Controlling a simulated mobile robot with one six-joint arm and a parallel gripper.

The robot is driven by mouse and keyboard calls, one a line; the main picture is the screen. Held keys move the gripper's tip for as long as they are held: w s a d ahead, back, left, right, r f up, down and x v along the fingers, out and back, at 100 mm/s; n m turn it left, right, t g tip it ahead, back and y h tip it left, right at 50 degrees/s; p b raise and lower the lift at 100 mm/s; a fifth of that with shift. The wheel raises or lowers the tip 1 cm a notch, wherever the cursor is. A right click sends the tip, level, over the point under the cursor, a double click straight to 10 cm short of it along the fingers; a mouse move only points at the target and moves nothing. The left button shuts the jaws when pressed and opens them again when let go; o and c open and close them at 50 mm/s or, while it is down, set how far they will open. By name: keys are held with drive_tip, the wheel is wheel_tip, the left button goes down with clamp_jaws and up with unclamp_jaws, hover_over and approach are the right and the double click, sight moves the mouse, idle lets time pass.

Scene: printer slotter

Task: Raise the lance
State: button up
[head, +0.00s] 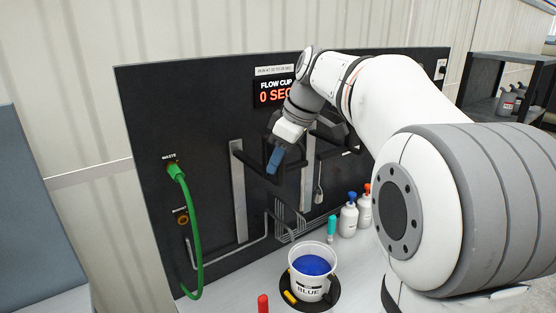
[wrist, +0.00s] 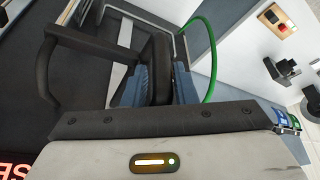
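The lance shows in the head view as bent grey metal tubes (head: 285,222) low in front of the black panel. Above them, a dark handle bar (head: 249,163) spans between upright metal rails (head: 240,195). My gripper (head: 274,160), with blue fingers, is at this bar and overlaps it. In the wrist view the black handle (wrist: 45,65) curves in from the left toward my blue fingers (wrist: 158,85). A dark part fills the space between the fingers. I cannot tell whether they are closed on the handle.
A white bucket (head: 313,283) labelled BLUE holds blue liquid on the bench. Capped bottles (head: 348,220) stand to its right. A green hose (head: 191,235) hangs at the panel's left. The display (head: 276,95) reads 0 SEC. A red-topped item (head: 263,303) is at the front.

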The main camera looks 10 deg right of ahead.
drive_tip(key=v, duration=0.7)
drive_tip(key=shift+d+r+b, duration=0.15)
drive_tip(key=shift+r+b, duration=0.05)
drive_tip(key=shift+b, duration=0.2)
drive_tip(key=shift+s, duration=0.1)
